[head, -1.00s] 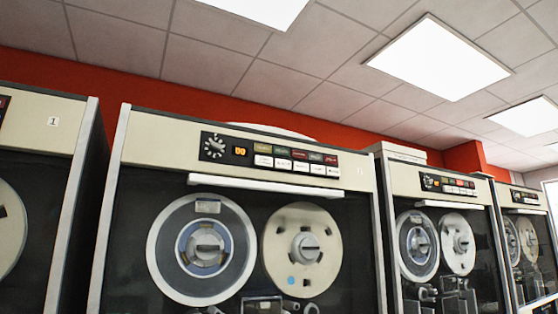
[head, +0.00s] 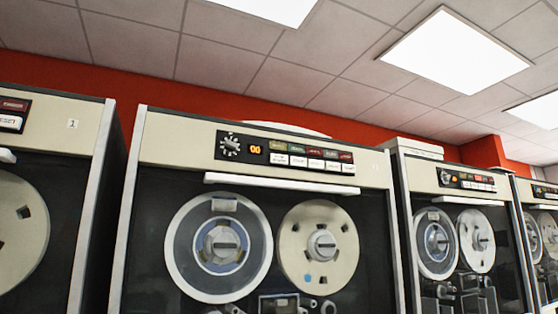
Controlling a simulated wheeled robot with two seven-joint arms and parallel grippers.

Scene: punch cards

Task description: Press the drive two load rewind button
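A large tape drive (head: 165,150) stands in the middle of the head view. Its dark control panel (head: 285,151) has a dial (head: 229,145), a lit orange display (head: 255,149) and two rows of small buttons. The upper row is green and red, and the lower row of white buttons (head: 299,161) sits beneath it. The button labels are too small to read for certain. The number at the panel's right is too faint to read. Neither of my grippers is in view.
A drive marked 1 (head: 40,126) stands close on the left, with its panel partly cut off. More drives (head: 424,176) stand to the right. A white handle bar (head: 282,186) and two reels (head: 219,248) are below the middle panel.

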